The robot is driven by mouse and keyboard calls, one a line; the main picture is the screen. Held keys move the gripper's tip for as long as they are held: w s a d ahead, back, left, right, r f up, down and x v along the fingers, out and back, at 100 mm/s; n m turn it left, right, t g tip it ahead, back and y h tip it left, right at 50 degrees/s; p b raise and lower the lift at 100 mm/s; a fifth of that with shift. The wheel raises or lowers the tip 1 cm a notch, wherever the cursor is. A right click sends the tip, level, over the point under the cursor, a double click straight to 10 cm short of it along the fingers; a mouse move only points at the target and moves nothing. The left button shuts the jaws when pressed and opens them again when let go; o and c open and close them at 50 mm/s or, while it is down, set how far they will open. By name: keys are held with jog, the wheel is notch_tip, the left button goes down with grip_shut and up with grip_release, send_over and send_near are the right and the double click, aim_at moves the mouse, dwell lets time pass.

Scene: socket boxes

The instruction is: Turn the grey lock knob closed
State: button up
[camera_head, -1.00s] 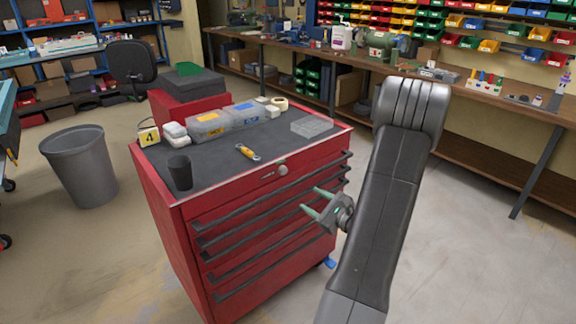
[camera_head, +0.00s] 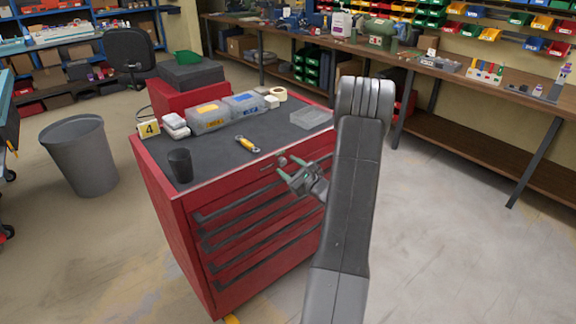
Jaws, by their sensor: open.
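The grey lock knob (camera_head: 282,161) is a small round knob on the upper front of the red tool cabinet (camera_head: 178,238), just below the top edge. In the picture the fingertips lie on either side of the knob, one above right and one below left. I cannot tell whether they touch it or are still in front of it. The knob's turned position is too small to read.
On the cabinet top are a black cup (camera_head: 180,166), a yellow-handled tool (camera_head: 247,144), grey cases (camera_head: 210,117), a clear tray (camera_head: 311,118) and a number 4 sign (camera_head: 149,129). Drawer handles run below the knob. A grey bin (camera_head: 80,160) stands left. The floor at right is clear.

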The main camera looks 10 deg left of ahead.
jog(key=shift+w+a, duration=0.2)
jog(key=shift+a, duration=0.15)
jog(key=shift+c, duration=0.4)
jog(key=c, duration=0.9)
jog(key=n+b, duration=0.1)
jog(key=b, duration=0.2)
jog(key=shift+f, duration=0.3)
jog(key=n+b, duration=0.2)
jog(key=b, duration=0.3)
jog(key=shift+n, duration=0.4)
jog(key=shift+r+n+b, duration=0.15)
jog(key=shift+n+b, duration=0.25)
jog(key=shift+b, duration=0.6)
jog(key=shift+r, duration=0.1)
jog(key=o, duration=1)
